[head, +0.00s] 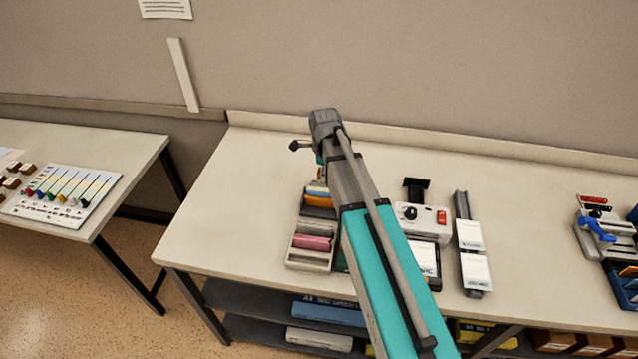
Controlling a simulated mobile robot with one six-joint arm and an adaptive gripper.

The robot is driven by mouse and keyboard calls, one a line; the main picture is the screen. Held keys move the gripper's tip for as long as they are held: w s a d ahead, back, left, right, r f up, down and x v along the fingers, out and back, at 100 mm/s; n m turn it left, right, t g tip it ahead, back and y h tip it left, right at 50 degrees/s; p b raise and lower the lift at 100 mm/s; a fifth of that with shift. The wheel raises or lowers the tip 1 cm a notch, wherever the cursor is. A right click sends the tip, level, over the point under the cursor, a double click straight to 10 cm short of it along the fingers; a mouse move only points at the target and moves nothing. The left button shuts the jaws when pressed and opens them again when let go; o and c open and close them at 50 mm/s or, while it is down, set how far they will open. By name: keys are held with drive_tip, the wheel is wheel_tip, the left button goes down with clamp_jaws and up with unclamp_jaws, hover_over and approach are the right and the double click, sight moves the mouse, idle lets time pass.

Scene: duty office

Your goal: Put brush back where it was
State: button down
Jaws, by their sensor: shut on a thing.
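My gripper (303,146) is at the far end of my arm, above the left part of the long table. The grey wrist and the teal arm link hide most of it. A short piece with a dark tip sticks out to the left there. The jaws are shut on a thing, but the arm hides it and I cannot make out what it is. I cannot pick out a brush anywhere with certainty. Below the gripper, a pale tray (293,258) with compartments stands on the table, with a pink piece (311,243) and blue and yellow pieces in it, partly behind the arm.
Right of my arm are a white device (423,222) with a red button and a dark rail (462,206) with white cards. Farther right is a blue-handled tool (597,229). The table (235,210) is bare left of the tray. A side table (125,150) holds a colour chart.

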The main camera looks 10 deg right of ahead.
drive_tip(key=b, duration=0.6)
hover_over(319, 186)
drive_tip(key=f, duration=0.6)
drive_tip(key=shift+s+f, duration=0.2)
drive_tip(key=shift+s, duration=0.2)
drive_tip(key=shift+w+f+b, duration=0.45)
drive_tip(key=shift+f+b, duration=0.05)
drive_tip(key=shift+f, duration=0.1)
drive_tip(key=shift+f+b, duration=1.4)
drive_tip(key=shift+f, duration=0.15)
drive_tip(key=shift+c, duration=2.1)
unclamp_jaws()
